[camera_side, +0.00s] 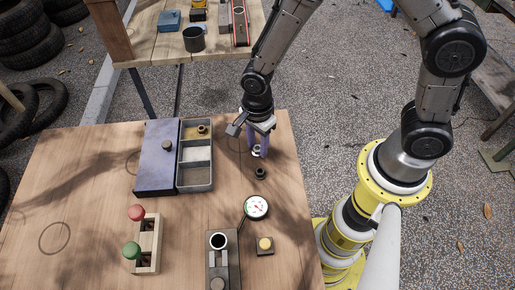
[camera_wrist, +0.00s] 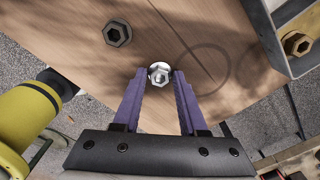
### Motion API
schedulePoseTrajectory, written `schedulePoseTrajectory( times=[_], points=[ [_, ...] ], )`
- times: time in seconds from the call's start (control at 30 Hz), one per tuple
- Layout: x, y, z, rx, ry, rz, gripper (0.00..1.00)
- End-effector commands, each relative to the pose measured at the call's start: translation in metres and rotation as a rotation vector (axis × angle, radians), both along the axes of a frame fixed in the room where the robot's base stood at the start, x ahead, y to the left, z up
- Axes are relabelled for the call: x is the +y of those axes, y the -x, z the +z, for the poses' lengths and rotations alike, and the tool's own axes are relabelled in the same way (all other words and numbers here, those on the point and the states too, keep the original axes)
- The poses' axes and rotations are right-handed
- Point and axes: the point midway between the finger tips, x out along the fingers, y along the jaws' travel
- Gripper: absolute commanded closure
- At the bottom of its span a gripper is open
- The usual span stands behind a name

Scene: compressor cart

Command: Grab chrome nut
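The chrome nut (camera_wrist: 160,74) shows in the wrist view as a bright hex nut with a flange, lying on the wooden table. It sits between and just at the tips of the two purple fingers of my gripper (camera_wrist: 158,84). A gap shows between the fingers, so they are open around it. In the side view my gripper (camera_side: 258,148) points down over the table, and the chrome nut (camera_side: 256,152) is a small bright spot at its fingertips. Whether the fingers touch the nut cannot be told.
A dark nut (camera_wrist: 117,33) lies nearby on the table, also in the side view (camera_side: 261,173). A grey divided tray (camera_side: 195,187) holds a brass nut (camera_side: 202,130). A dial gauge (camera_side: 257,207), a button box (camera_side: 146,245) and a black fixture (camera_side: 222,265) stand nearer the front.

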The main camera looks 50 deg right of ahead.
Motion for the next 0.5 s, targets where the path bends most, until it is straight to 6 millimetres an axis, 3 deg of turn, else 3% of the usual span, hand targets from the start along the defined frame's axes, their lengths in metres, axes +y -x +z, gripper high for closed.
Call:
schedulePoseTrajectory(
  times=[0.03, 0.2, 0.5],
  points=[
    [0.0, 0.0, 0.0002, 0.0, 0.0, 0.0, 0.69],
    [0.0, 0.0, 0.0002, 0.0, 0.0, 0.0, 1.0],
    [0.0, -0.0001, 0.0004, 0.0, 0.0, 0.0, 1.0]
  ],
)
